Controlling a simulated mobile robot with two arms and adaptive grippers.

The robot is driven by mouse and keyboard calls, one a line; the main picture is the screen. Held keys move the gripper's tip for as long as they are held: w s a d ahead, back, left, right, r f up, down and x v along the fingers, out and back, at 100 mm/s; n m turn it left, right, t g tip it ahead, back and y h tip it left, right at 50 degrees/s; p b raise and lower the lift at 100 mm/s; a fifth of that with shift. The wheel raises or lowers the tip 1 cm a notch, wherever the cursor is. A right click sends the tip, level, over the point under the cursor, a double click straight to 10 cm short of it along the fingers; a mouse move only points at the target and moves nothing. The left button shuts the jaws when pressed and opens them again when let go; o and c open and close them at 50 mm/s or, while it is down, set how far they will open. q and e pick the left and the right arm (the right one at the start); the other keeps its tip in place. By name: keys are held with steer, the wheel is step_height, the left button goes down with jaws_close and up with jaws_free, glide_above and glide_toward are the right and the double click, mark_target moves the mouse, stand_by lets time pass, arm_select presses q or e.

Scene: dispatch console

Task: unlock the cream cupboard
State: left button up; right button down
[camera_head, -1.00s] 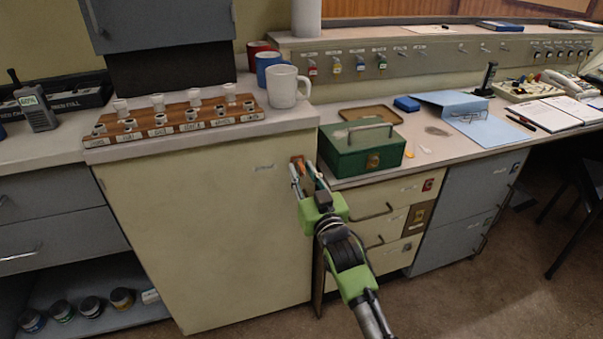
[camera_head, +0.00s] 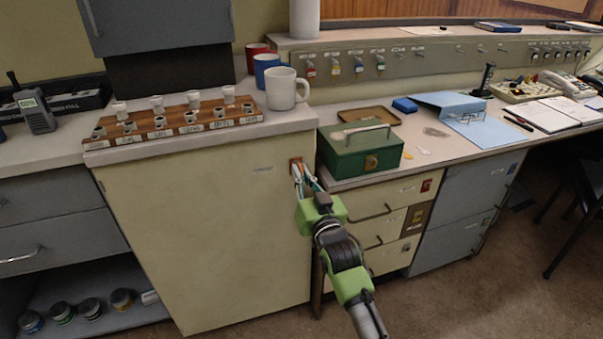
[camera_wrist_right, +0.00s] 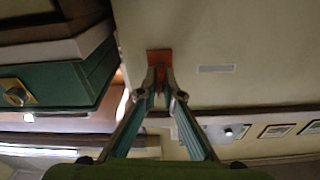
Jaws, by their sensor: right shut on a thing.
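The cream cupboard (camera_head: 210,235) stands left of centre with its door shut. A small orange-brown lock plate (camera_head: 296,165) is near the door's upper right edge. It also shows in the right wrist view (camera_wrist_right: 159,56), just beyond the fingertips. My right gripper (camera_head: 298,172) is at this plate, its fingers closed together on something small. In the wrist view the fingertips (camera_wrist_right: 160,88) meet right in front of the plate. The thing between them, perhaps a key, is mostly hidden by the fingers. My left gripper is not in view.
A green cash box (camera_head: 360,150) sits on the lower desk right of the plate. A wooden rack (camera_head: 175,132) with several small cups and a white mug (camera_head: 287,90) stand on the cupboard top. Several tagged keys (camera_head: 335,66) hang on the rail behind. Floor in front is clear.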

steer(key=shift+r+m+p, duration=0.1)
steer(key=shift+m+p, duration=0.25)
steer(key=shift+m, duration=0.55)
steer(key=shift+a, duration=0.1)
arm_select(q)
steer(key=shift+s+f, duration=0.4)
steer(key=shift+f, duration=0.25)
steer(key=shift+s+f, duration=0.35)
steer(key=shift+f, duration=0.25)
